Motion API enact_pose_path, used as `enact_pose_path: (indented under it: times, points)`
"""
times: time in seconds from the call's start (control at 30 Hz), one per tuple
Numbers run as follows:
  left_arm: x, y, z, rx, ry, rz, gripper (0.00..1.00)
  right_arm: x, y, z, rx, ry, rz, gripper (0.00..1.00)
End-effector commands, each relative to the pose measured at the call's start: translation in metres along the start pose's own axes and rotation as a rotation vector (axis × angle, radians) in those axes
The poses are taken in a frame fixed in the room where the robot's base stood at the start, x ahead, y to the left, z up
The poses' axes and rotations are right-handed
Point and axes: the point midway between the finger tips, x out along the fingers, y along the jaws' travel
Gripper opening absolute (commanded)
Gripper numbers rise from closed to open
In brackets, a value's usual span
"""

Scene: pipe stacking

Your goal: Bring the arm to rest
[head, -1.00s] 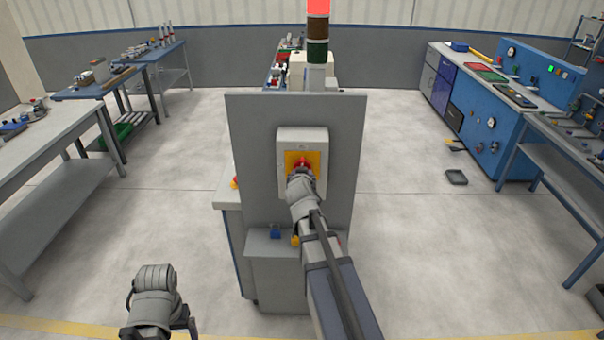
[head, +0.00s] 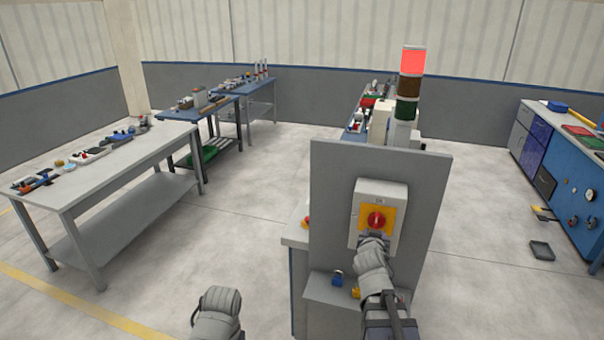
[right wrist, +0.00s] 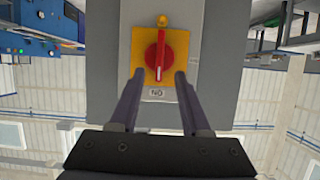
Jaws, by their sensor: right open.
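My right gripper (head: 374,240) is just below and in front of the red rotary knob (head: 376,219) on its yellow plate. The right wrist view shows the gripper (right wrist: 159,76) open, its two fingers apart with nothing between them. The knob (right wrist: 159,52) lies just beyond the fingertips, its handle upright in that view, pointing to a label that reads ON upside down. A grey switch box (head: 367,190) carries the plate. A grey link of my left arm (head: 217,312) shows at the bottom; its gripper fingers are not seen.
The grey panel (head: 335,200) stands close in front of my right arm. A signal tower (head: 411,85) behind it shows a red top. A blue padlock (head: 337,278) is on the ledge below. A workbench (head: 120,160) stands left, with open floor between.

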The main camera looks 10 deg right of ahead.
Motion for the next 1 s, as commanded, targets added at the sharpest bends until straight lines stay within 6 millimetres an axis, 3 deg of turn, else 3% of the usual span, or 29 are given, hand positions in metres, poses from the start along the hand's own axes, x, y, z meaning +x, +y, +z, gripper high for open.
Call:
enact_pose_path:
  times: [0.13,0.27,0.37,0.5,0.7,0.83,1.0]
  points:
    - [0.009,0.001,-0.001,0.001,0.000,0.000,0.87,-0.002,-0.016,0.023,-0.027,-0.058,-0.008,0.47]
    - [0.028,0.003,-0.002,0.002,0.000,-0.001,0.87,-0.016,-0.057,0.086,-0.116,-0.230,-0.034,0.47]
    - [0.043,0.004,-0.003,0.004,0.000,-0.001,0.87,-0.041,-0.093,0.146,-0.228,-0.406,-0.077,0.47]
    - [0.062,0.006,-0.004,0.007,0.000,-0.001,0.87,-0.091,-0.134,0.224,-0.409,-0.648,-0.163,0.47]
    - [0.083,0.008,-0.005,0.009,0.000,-0.002,0.87,-0.170,-0.164,0.305,-0.668,-0.932,-0.301,0.47]
    - [0.090,0.008,-0.005,0.010,0.000,-0.002,0.87,-0.207,-0.170,0.333,-0.786,-1.048,-0.367,0.47]
    - [0.093,0.009,-0.005,0.011,0.000,-0.002,0.87,-0.228,-0.171,0.344,-0.851,-1.111,-0.404,0.47]
